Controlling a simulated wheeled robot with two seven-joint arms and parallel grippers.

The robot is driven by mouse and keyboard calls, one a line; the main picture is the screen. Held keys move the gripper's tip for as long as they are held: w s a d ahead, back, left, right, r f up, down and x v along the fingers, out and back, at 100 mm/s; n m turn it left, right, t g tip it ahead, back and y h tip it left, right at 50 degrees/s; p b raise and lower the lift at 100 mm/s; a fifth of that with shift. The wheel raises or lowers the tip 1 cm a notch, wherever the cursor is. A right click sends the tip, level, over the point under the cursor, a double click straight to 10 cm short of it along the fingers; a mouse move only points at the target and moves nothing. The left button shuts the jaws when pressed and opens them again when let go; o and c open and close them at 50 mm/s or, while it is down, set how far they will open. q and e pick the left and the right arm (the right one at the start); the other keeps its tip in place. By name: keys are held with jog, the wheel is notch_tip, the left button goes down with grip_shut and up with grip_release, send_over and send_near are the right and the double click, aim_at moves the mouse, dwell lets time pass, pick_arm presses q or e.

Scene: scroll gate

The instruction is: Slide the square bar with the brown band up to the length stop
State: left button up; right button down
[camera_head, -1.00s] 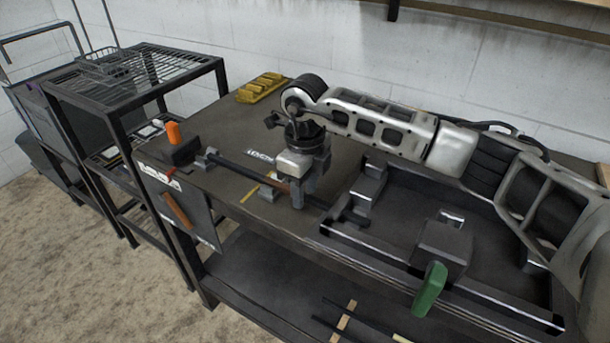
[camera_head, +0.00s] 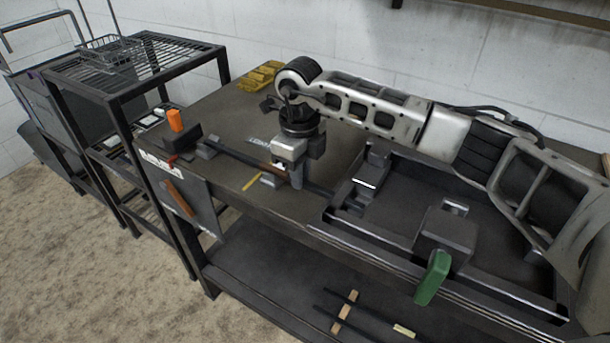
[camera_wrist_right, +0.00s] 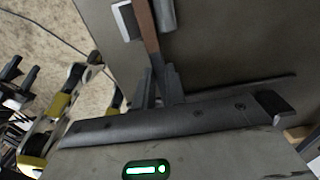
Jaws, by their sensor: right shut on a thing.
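The dark square bar (camera_head: 238,154) lies along the front part of the bench, running from upper left to lower right. Its brown band (camera_wrist_right: 146,35) shows in the right wrist view, just beyond the fingers. My right gripper (camera_head: 285,180) points down and is shut on the bar near the band; its fingers (camera_wrist_right: 158,88) flank the bar in the wrist view. A dark block with an orange knob (camera_head: 175,121), apparently the length stop, stands beyond the bar's left end. The bar's end looks close to it; I cannot tell whether they touch. My left gripper is not in view.
A grey guide block (camera_head: 207,151) sits by the bar's left end. A dark framed fixture with a green handle (camera_head: 433,278) fills the bench's right side. A wire rack (camera_head: 130,70) stands left.

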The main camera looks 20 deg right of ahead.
jog(key=shift+w+a+b, duration=0.65)
jog(key=shift+w+a, duration=0.15)
jog(key=shift+w, duration=0.2)
jog(key=shift+r, duration=0.1)
jog(key=c, duration=1.4)
grip_release()
jog(key=shift+o, duration=0.2)
notch_tip(320, 180, up, 16)
jog(key=b, duration=0.1)
